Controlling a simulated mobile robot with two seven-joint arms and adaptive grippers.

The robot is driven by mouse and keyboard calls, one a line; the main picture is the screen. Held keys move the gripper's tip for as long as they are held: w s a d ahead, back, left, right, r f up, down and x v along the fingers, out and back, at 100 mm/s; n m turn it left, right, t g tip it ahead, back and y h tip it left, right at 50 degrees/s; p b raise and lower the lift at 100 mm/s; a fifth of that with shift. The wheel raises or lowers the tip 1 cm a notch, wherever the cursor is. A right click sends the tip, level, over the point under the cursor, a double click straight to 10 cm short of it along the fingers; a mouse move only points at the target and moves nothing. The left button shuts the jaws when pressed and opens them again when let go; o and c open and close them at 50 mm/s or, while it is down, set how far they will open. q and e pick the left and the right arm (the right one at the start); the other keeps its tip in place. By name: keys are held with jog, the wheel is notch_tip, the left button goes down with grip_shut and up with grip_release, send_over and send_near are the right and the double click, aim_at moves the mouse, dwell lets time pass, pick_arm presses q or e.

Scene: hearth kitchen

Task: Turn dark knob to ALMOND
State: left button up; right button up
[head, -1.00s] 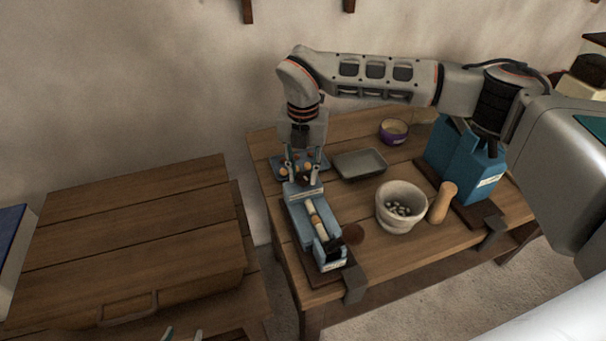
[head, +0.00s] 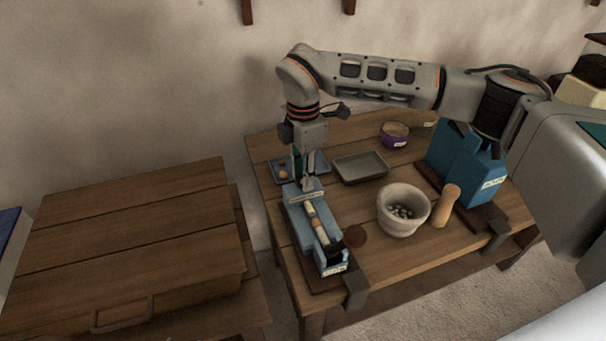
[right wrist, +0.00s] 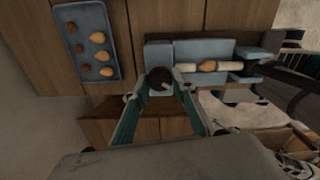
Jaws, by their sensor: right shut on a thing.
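The blue device (head: 334,258) stands on the wooden table, with a pale rod and a brown piece along its top. It also shows in the right wrist view (right wrist: 159,48). The dark round knob (right wrist: 159,79) with a light mark sits at its end nearest my right gripper (head: 307,184). In the right wrist view, the fingers of that gripper (right wrist: 157,86) are closed on either side of the knob. In the head view the fingers hide the knob. The lettering around it is too small to read. My left gripper is not in view.
A blue tray (right wrist: 65,27) with several nuts lies beside the device. A grey tray (head: 361,169), a stone mortar (head: 402,222), a pestle (head: 447,206) and a purple bowl (head: 394,141) stand to the right. A lower wooden chest (head: 130,240) is at left.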

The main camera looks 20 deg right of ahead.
jog(key=shift+m, duration=0.8)
jog(key=o, duration=1.1)
notch_tip(320, 180, up, 12)
jog(key=shift+r, duration=0.1)
